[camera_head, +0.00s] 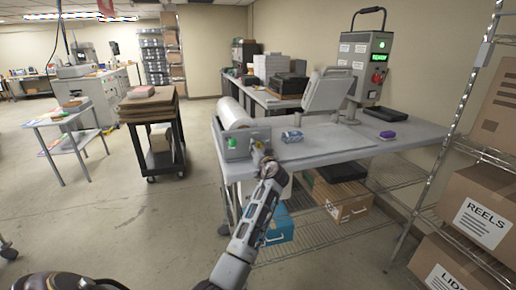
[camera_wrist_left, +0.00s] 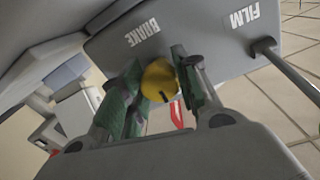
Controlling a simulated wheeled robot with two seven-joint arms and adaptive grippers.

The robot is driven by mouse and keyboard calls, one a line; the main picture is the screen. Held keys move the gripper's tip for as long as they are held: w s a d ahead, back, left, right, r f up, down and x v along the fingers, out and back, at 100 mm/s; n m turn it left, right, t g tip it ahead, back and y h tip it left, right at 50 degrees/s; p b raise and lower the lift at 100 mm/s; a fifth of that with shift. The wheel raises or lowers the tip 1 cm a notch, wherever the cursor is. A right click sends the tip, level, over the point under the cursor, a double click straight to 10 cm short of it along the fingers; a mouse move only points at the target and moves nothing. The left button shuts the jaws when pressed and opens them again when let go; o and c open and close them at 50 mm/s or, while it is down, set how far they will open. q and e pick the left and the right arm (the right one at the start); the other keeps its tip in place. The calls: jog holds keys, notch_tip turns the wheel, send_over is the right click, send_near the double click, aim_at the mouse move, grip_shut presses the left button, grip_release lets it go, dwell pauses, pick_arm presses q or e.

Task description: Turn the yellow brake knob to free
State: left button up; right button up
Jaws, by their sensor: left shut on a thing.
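The yellow brake knob (camera_wrist_left: 159,81) sits on a grey panel (camera_wrist_left: 205,42) under the word BRAKE, with a dark mark on its lower rim. My left gripper (camera_wrist_left: 161,72) is shut on the knob, with a green-padded finger on each side of it. In the head view my left gripper (camera_head: 262,153) reaches the front of the grey box (camera_head: 236,148) at the left end of the worktable. The knob is too small and covered to make out there. I cannot tell which setting it points to. My right gripper is not in view.
A metal rod (camera_wrist_left: 290,68) stands out beside the word FILM.

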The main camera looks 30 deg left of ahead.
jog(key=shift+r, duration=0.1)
pick_arm(q)
jog(key=shift+m, duration=1.1)
jog(key=m+p, duration=0.1)
jog(key=m, duration=0.2)
jog(key=shift+r+p, duration=0.1)
jog(key=shift+p, duration=0.3)
jog(key=shift+m, duration=0.5)
jog(key=m+p, duration=0.2)
jog(key=m, duration=0.1)
jog(key=shift+p, duration=0.3)
jog(key=m+p, duration=0.1)
jog(key=m, duration=0.2)
jog(key=shift+p, duration=0.4)
jog(key=m+p, duration=0.2)
jog(key=m, duration=0.1)
jog(key=shift+m+g+p, duration=0.3)
jog(key=shift+m+p, duration=0.05)
jog(key=shift+m, duration=0.05)
jog(key=shift+m+p, duration=0.3)
jog(key=shift+m, duration=0.3)
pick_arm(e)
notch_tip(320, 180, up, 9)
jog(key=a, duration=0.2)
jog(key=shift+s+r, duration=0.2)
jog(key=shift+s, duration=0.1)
pick_arm(q)
jog(key=shift+f, duration=0.2)
